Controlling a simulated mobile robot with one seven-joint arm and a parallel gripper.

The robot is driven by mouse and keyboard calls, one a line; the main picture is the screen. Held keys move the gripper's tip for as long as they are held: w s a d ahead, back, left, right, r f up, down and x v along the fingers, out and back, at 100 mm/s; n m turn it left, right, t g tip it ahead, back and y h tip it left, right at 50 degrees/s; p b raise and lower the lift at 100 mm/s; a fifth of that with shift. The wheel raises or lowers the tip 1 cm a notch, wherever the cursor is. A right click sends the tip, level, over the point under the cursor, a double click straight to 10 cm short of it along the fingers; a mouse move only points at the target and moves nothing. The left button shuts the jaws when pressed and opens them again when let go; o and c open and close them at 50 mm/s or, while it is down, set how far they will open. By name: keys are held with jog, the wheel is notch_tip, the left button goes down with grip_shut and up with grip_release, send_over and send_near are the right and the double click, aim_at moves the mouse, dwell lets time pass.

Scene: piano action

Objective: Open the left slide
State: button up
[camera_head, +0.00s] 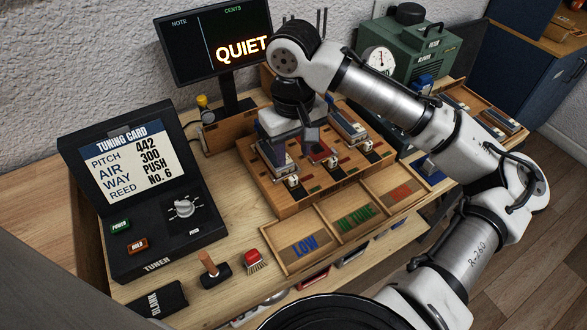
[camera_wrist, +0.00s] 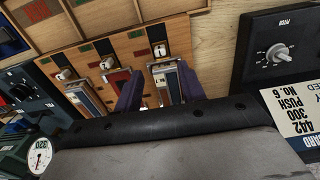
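The left slide, pale and blue-grey with a white knob (camera_head: 292,181), lies at the left of the wooden board (camera_head: 285,205). It shows in the wrist view (camera_wrist: 166,82), turned around, as the rightmost of three slides. My gripper (camera_wrist: 160,90) is open, its two dark fingers apart on either side of this slide. Whether they touch it I cannot tell. In the camera_head view my gripper (camera_head: 291,147) is over the board's left part and hides part of the slide. The red middle slide (camera_wrist: 115,80) is beside one finger.
The right slide (camera_head: 348,124) is on the same board. A tray with LOW (camera_head: 304,246) and two other compartments is in front. The tuner (camera_head: 140,200) and a display reading QUIET (camera_head: 215,45) stand left and behind. A red brush (camera_head: 254,260) lies near the tray.

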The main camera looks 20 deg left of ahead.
aim_at(293, 177)
notch_tip(293, 177, down, 8)
jog(key=shift+r+p, duration=0.1)
jog(key=shift+p, duration=0.3)
jog(key=shift+c, duration=0.3)
grip_shut()
